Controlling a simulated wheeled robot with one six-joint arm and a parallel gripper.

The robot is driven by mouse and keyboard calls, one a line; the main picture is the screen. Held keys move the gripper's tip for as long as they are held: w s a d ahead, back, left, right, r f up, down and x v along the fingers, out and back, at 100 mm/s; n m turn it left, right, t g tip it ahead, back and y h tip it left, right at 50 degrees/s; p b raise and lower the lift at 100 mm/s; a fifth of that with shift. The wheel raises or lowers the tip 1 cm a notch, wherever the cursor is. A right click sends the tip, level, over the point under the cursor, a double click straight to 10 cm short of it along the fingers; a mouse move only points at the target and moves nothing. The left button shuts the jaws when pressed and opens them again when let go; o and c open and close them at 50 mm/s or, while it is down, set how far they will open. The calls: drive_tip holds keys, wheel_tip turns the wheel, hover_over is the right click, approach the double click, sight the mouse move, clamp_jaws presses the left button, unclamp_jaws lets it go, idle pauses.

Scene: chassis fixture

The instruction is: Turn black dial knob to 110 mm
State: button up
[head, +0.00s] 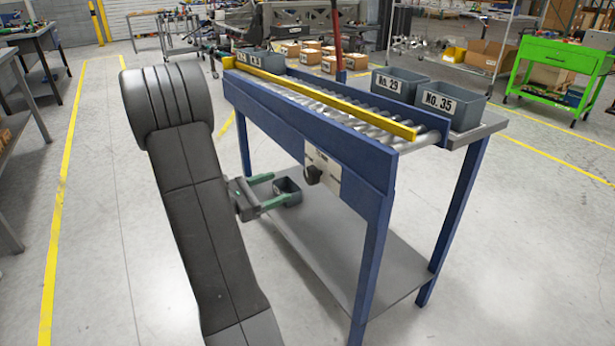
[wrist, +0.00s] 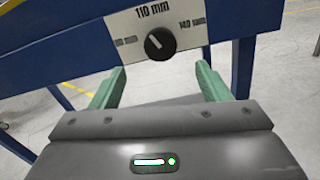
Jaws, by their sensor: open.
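The black dial knob (wrist: 159,44) is on a white scale plate (wrist: 190,22) on the blue conveyor's side. In the wrist view the plate reads 110 mm at the top and 140 mm at the right; the left label is blurred. A small pale mark on the knob seems to lie toward its upper left. The knob also shows in the head view (head: 312,174). My gripper (head: 281,187) is open and empty, with green fingers apart from the knob. In the wrist view my gripper (wrist: 161,68) points at the plate, the knob beyond and between the fingertips.
The blue conveyor table (head: 310,130) has a yellow guide rail (head: 330,98) along its rollers. Grey bins, among them No. 35 (head: 445,103), stand on the far side. A small grey bin (head: 288,190) is on the lower shelf (head: 345,250), behind my fingers.

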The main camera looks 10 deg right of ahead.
sight(308, 177)
drive_tip(key=b+x, duration=0.1)
drive_tip(key=x, duration=1)
drive_tip(key=shift+d, duration=0.1)
drive_tip(key=c, duration=1)
drive_tip(key=shift+f+b, duration=0.15)
drive_tip(key=shift+b, duration=0.35)
